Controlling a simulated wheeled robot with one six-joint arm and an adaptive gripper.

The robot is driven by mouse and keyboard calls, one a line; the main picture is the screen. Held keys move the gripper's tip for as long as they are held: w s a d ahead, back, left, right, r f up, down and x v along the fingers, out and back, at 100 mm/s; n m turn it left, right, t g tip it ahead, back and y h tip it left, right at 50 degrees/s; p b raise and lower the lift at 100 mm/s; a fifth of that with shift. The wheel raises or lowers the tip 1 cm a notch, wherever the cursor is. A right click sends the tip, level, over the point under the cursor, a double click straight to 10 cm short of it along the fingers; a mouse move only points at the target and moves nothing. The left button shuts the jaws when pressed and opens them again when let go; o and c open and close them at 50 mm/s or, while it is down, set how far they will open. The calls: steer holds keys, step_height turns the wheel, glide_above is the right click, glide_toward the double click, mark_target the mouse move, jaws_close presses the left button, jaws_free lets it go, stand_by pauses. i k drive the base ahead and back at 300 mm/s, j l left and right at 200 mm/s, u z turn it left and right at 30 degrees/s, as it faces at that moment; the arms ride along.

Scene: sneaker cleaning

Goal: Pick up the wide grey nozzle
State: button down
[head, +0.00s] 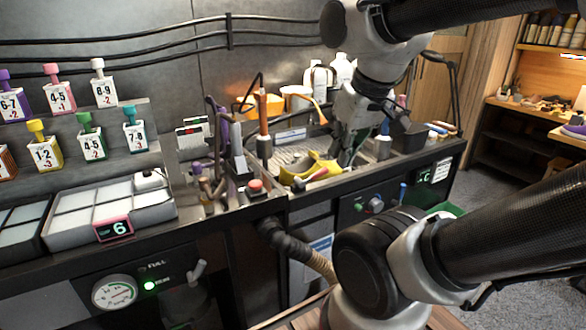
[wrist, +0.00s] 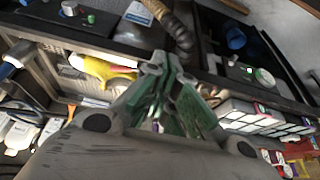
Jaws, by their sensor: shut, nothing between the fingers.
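I cannot single out the wide grey nozzle for certain. A flat grey piece (head: 239,162) stands among the upright tools in the holder on the bench in the head view, and it may be the nozzle. My gripper (head: 346,158) points down over the bench, to the right of that holder and beside a yellow item (head: 312,168). In the wrist view my gripper (wrist: 158,66) has its green-padded fingers together with nothing held. The yellow item (wrist: 100,68) shows left of the fingers there.
A red button (head: 256,185) sits at the bench front. An orange-handled tool (head: 262,112) stands upright behind it. A compartment tray (head: 110,208) and rows of numbered bottles (head: 60,95) are at left. A corrugated hose (head: 290,245) hangs below the bench edge.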

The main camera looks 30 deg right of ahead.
mark_target(237, 160)
steer(key=i+j+z, duration=0.1)
steer(key=j+z, duration=0.15)
steer(key=z, duration=0.25)
steer(key=j+z, duration=0.3)
steer(key=z, duration=0.2)
steer(key=j+z, duration=0.35)
steer(key=k+j+z, duration=0.1)
steer(key=z, duration=0.3)
steer(key=k+j+z, duration=0.15)
steer(key=z, duration=0.2)
